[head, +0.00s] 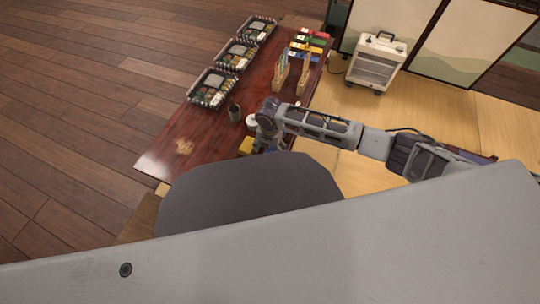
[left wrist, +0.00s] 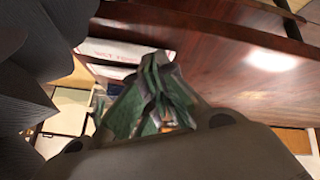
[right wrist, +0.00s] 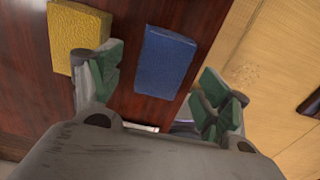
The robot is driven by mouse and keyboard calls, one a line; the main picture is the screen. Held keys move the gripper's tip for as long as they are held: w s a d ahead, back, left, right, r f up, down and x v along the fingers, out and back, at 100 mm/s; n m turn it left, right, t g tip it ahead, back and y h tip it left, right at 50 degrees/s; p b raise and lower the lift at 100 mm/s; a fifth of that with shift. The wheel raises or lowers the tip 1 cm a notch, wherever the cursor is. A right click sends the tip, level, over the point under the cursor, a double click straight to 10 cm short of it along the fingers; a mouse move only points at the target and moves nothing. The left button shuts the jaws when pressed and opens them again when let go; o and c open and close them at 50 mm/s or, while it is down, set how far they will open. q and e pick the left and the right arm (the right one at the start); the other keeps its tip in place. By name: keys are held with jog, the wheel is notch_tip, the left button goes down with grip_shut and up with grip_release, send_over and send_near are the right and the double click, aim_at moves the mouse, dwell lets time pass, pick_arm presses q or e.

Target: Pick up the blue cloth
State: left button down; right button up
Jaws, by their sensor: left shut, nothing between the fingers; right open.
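The blue cloth (right wrist: 166,62) is a flat rectangle lying on the dark red wooden table in the right wrist view. My right gripper (right wrist: 160,88) is open, its green-padded fingers to either side of the near part of the blue cloth in that view, with nothing between them that I can see as held. In the head view my right gripper (head: 264,142) is over the table's near right edge, and the blue cloth is mostly hidden there. My left gripper (left wrist: 155,92) is shut and empty in the left wrist view, and it is out of the head view.
A yellow cloth (right wrist: 78,38) lies left of the blue one, close to the left finger. White wet-towel packets (left wrist: 125,52) show beyond the left fingers. Several bento trays (head: 212,89) line the table's far side. A white heater (head: 377,63) stands on the tatami.

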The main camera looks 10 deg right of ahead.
aim_at(270, 154)
jog(key=shift+f+b, duration=0.7)
jog(key=shift+f, duration=0.75)
jog(key=c, duration=1)
